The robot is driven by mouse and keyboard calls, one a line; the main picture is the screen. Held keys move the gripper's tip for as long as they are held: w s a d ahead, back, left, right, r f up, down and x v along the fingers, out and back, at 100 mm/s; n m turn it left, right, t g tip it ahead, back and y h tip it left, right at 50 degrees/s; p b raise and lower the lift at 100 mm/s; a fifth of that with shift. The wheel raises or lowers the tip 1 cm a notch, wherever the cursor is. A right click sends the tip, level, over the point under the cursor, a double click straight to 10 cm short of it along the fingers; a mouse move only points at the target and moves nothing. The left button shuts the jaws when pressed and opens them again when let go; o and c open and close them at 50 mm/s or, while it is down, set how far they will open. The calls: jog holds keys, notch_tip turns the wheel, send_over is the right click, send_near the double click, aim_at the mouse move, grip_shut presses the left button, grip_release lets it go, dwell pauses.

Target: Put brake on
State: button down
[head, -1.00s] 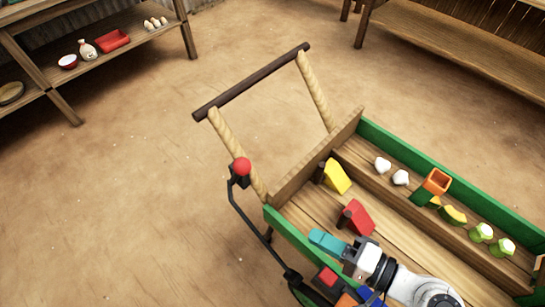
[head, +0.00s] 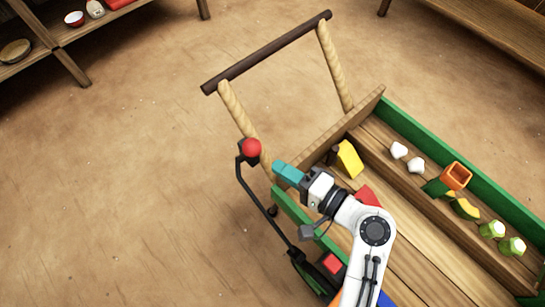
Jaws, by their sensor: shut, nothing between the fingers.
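The brake lever (head: 252,189) is a black bent rod on the near-left side of the green-sided cart. Its red ball knob (head: 251,148) is at the top, beside the left handle post. My gripper (head: 278,168) has teal fingers, shut and empty. In the picture it is just right of and slightly below the red knob, with a small gap between them. It is over the cart's left rear corner. The lever's lower end runs down to a black part near the wheel.
The cart (head: 440,142) holds a yellow block (head: 350,158), a partly hidden red block (head: 368,196), white pieces (head: 399,150), an orange open box (head: 456,176) and green-white pieces (head: 492,229). The dark push handle (head: 265,52) rises behind. Shelves stand at the back; the floor left is clear.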

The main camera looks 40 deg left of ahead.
aim_at(260, 149)
jog(key=shift+s+a+r, duration=0.1)
jog(key=shift+a+r, duration=0.1)
jog(key=shift+a, duration=0.65)
jog(key=shift+s+a+r, duration=0.1)
jog(key=shift+a+r, duration=0.1)
jog(key=shift+a, duration=0.6)
jog(key=shift+r+p, duration=0.1)
jog(key=shift+p, duration=0.2)
jog(key=a+r+p, duration=0.1)
jog(key=p, duration=0.1)
jog(key=shift+w+a+r+h+p, duration=0.1)
jog(key=shift+r+h+p, duration=0.1)
jog(key=shift+h+p, duration=0.2)
jog(key=a+r+h+p, duration=0.1)
jog(key=p, duration=0.2)
jog(key=a+h+p, duration=0.1)
jog(key=a+p, duration=0.1)
jog(key=a+r+h+p, duration=0.1)
jog(key=a+p, duration=0.1)
jog(key=p, duration=0.1)
jog(key=shift+w+a+r+p, duration=0.2)
jog(key=shift+r+p, duration=0.1)
jog(key=a+h+p, duration=0.2)
jog(key=a+h, duration=0.2)
jog(key=a, duration=0.4)
jog(key=shift+w+a+f+m, duration=0.15)
jog(key=shift+w+a+m, duration=0.05)
jog(key=shift+w+m, duration=0.2)
